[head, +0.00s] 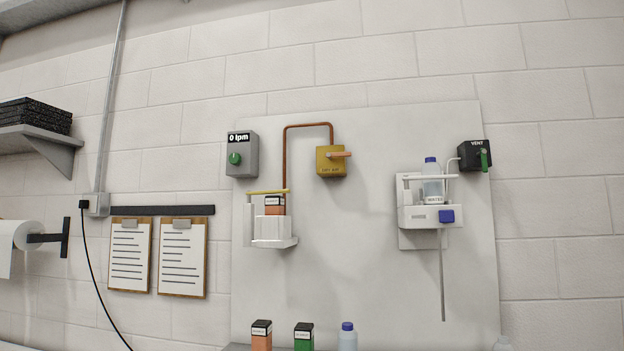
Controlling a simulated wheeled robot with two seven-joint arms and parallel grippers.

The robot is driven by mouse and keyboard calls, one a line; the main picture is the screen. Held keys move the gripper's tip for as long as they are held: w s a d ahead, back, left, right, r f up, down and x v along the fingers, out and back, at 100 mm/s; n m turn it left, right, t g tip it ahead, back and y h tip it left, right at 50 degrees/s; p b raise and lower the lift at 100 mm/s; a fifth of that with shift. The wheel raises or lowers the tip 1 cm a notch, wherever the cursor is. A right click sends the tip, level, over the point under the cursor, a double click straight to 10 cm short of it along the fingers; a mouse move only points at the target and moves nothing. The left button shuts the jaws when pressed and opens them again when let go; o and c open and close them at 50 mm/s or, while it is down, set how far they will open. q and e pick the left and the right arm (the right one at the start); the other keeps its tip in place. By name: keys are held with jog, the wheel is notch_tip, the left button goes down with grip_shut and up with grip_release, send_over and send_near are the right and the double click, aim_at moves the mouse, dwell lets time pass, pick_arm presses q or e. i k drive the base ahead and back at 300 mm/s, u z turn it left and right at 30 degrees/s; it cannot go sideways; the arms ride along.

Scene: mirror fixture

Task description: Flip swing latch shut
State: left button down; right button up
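A white holder (271,231) is fixed on the left part of the pale wall panel. An orange cartridge with a dark and white top (275,204) stands upright in it. A thin yellow bar (267,192) runs across the top of this holder, over the cartridge; it looks like the swing latch, but I cannot tell whether it is fastened. On the right part of the panel, a second white holder (415,213) with a blue button (446,216) carries an upright, blue-capped bottle (432,187). A thin white bar (413,177) crosses near the bottle. Neither gripper is in view.
A grey "0 lpm" box (241,155), a yellow valve box (330,168) with a copper pipe and a black VENT box (470,156) stick out from the wall. Two cartridges (262,338) (304,339) and a bottle (347,338) stand below. The panel's middle is clear.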

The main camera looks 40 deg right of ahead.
aim_at(248, 194)
jog(key=k, duration=0.25)
jog(key=z, duration=1.1)
